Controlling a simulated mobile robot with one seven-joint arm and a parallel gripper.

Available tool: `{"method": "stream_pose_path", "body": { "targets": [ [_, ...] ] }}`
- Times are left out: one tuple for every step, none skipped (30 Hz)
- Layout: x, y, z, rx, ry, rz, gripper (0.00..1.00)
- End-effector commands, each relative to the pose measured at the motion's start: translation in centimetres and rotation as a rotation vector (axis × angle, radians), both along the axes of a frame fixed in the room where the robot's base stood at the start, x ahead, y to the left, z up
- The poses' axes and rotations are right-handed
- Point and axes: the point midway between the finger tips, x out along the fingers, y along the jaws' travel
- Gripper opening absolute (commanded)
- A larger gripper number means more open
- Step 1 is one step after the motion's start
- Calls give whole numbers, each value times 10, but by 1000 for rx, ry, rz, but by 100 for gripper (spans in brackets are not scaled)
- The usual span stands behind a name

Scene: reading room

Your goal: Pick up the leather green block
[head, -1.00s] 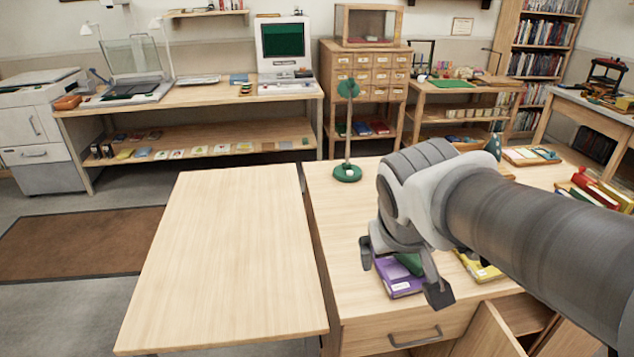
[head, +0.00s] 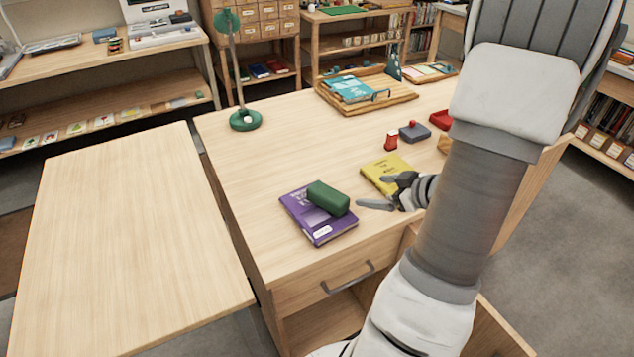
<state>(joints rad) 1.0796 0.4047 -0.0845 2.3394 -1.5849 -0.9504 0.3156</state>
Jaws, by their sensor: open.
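The green block (head: 328,198) lies on top of a purple book (head: 314,228) near the front edge of the desk. Its long side runs slantwise across the book. My gripper (head: 370,192) is open and empty just to the right of the block, over or beside a yellow book (head: 381,172). The fingers appear apart from the block, pointing left toward it. My forearm hides part of the desk's right side.
The desk (head: 245,170) has a green lamp (head: 245,119) at back left and a wooden tray (head: 388,97) with teal books behind. A red item (head: 391,141) and a grey box (head: 415,132) stand right of centre. A drawer handle (head: 348,278) juts out in front. The left table (head: 125,220) is bare.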

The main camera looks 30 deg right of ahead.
Motion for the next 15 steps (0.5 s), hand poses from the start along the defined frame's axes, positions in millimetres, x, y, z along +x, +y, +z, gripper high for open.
{"method": "stream_pose_path", "body": {
  "targets": [
    [-12, 1, -7, 48, -31, 16, 98],
    [-17, 4, -8, 73, -52, 32, 98],
    [-24, 7, -8, 102, -76, 49, 98],
    [-28, 9, -8, 122, -94, 59, 98],
    [-32, 11, -8, 139, -110, 69, 98],
    [-36, 13, -7, 158, -126, 78, 98],
    [-38, 15, -7, 171, -138, 85, 98],
    [-40, 16, -6, 180, -147, 89, 98],
    [-41, 17, -6, 189, -156, 95, 98],
    [-41, 19, -7, 195, -161, 99, 98],
    [-40, 20, -7, 199, -165, 101, 98],
    [-37, 22, -9, 202, -168, 104, 98],
    [-33, 23, -11, 203, -169, 105, 98],
    [-29, 25, -13, 204, -168, 106, 98],
    [-22, 28, -16, 203, -168, 106, 98]
  ]
}}
